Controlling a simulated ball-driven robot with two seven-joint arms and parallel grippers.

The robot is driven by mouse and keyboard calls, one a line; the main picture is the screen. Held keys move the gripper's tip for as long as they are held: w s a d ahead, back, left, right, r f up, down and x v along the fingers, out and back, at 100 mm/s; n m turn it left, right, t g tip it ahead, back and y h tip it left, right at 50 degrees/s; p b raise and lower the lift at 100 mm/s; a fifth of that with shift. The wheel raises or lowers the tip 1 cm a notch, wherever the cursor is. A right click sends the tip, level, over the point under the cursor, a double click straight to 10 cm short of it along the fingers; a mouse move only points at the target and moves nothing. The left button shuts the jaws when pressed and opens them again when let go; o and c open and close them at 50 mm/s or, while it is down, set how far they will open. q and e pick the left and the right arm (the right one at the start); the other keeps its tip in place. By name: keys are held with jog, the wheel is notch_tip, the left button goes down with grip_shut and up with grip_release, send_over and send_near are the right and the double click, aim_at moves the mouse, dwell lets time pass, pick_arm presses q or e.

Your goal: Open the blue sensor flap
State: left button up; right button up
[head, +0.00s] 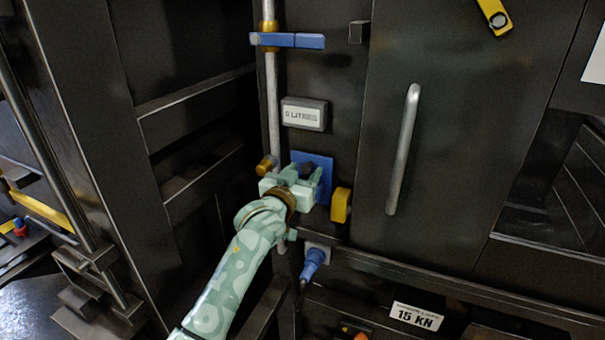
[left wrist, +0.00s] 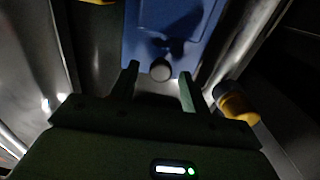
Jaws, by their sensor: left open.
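The blue sensor flap (head: 324,171) is a small blue plate on the dark machine front, below a grey display box. My left gripper (head: 307,172) is in front of it and hides its lower left part. In the left wrist view the blue flap (left wrist: 170,30) fills the top middle, with a round dark knob (left wrist: 161,71) at its lower edge. The open fingers of my left gripper (left wrist: 160,82) stand either side of the knob; I cannot tell whether they touch it. The flap appears closed. My right gripper is not in view.
A yellow block (head: 341,205) sits just right of the flap. A grey pipe (head: 272,110) with a blue lever (head: 287,40) runs to its left. A blue plug (head: 313,263) is below. A door with a long metal handle (head: 403,150) is to the right.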

pick_arm(q)
grip_shut()
jog(key=s+a+f+t+h+b, duration=0.1)
jog(key=s+f+t+b, duration=0.4)
jog(key=b, duration=0.5)
jog(key=shift+s+a+f+h, duration=0.3)
jog(key=shift+a, duration=0.15)
jog(key=shift+f, duration=0.1)
